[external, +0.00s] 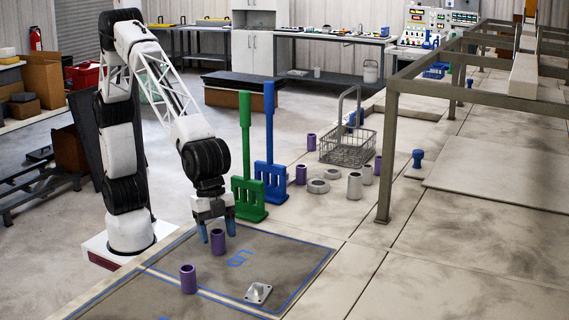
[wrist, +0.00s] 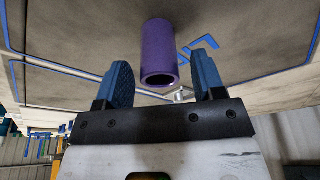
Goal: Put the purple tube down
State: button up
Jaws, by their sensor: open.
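A purple tube (external: 218,243) stands upright on the grey marked panel, just under my gripper (external: 216,230). My gripper points down with its two blue fingers apart. In the wrist view the purple tube (wrist: 158,45) shows between and beyond the fingertips of my gripper (wrist: 163,72), with a gap on each side. Its open end faces the camera, and neither finger appears to touch it. More purple tubes stand farther back, one beside the blue stand (external: 301,174).
A green stand (external: 247,170) and a blue stand (external: 270,155) rise close behind my gripper. A wire basket (external: 347,147), grey rings (external: 318,186) and grey cylinders (external: 354,186) are farther back. A small metal bracket (external: 258,293) lies front right. The panel between is clear.

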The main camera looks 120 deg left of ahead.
jog(key=v, duration=0.9)
jog(key=shift+s+r, duration=0.15)
jog(key=shift+r, duration=0.2)
jog(key=shift+a, duration=0.15)
jog(key=s+a+n, duration=0.3)
jog(key=s+a, duration=1.5)
jog(key=a, duration=0.3)
jog(key=s+a+f+n, duration=0.1)
jog(key=s+a+f, duration=0.1)
jog(key=s, duration=0.4)
jog(key=s+a+f+n+y, duration=0.1)
jog(key=s+a+f, duration=0.2)
jog(key=s+a, duration=0.2)
jog(key=s+a+f+n, duration=0.1)
jog(key=s+a+f, duration=0.1)
jog(key=s, duration=0.7)
jog(key=shift+a+f+n, duration=0.3)
jog(key=shift+a, duration=0.5)
jog(key=shift+o, duration=0.4)
